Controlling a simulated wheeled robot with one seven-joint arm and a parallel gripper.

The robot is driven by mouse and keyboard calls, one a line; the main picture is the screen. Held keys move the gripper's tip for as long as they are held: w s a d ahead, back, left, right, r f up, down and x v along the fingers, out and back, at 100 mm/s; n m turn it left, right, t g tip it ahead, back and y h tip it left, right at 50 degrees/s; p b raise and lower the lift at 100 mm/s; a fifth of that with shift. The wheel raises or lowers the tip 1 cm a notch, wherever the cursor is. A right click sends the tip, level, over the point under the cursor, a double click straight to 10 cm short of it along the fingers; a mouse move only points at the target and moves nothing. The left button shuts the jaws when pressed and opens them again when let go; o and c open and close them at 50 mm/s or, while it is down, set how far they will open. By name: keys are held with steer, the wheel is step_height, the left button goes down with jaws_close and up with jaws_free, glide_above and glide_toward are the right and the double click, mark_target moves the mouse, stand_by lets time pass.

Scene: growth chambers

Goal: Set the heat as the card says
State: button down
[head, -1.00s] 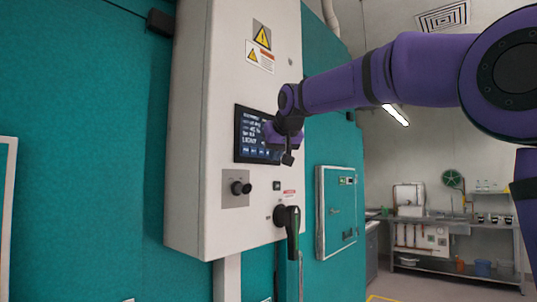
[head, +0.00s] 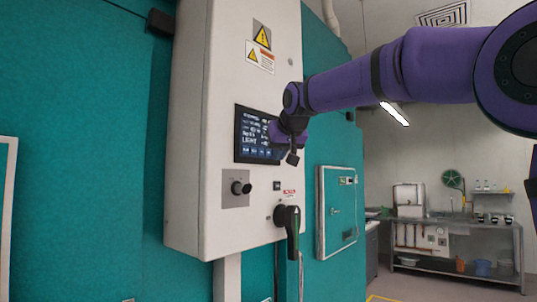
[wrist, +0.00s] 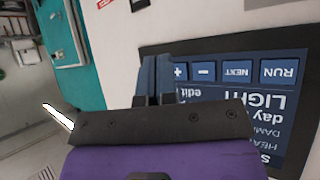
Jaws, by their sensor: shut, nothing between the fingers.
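A dark touch screen (head: 250,135) is set in the white control cabinet. Blue buttons run along its lower edge. In the wrist view the screen (wrist: 235,120) appears upside down, with RUN, NEXT, minus and plus buttons and the large word LIGHT. Smaller lines such as "day", "edit" and part of "HEAT" are partly cut off or covered by my gripper. My gripper (head: 292,158) is shut and empty, in front of the screen's lower right corner. In the wrist view its fingertips (wrist: 154,65) are beside the plus button; I cannot tell whether they touch. I see no readable card.
Below the screen the white cabinet (head: 225,85) carries a black knob (head: 241,188) and a dark lever handle (head: 291,228). Warning labels (head: 261,45) are above. A small teal hatch (head: 337,212) is to the right. A steel bench (head: 455,230) stands far off.

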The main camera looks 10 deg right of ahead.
steer(key=s+d, duration=0.1)
steer(key=s, duration=0.1)
steer(key=s+d, duration=0.2)
stand_by(0.5)
stand_by(0.5)
steer(key=s+d+f+g, duration=0.2)
steer(key=s+d+f, duration=0.1)
steer(key=s+f, duration=1.1)
steer(key=s+d+f+m+g+h, duration=0.1)
steer(key=s+d+f+g, duration=0.2)
steer(key=s+f, duration=1.2)
steer(key=s, duration=0.6)
steer(key=shift+s+f+g, duration=0.15)
steer(key=shift+s+g, duration=0.1)
steer(key=shift+g, duration=0.05)
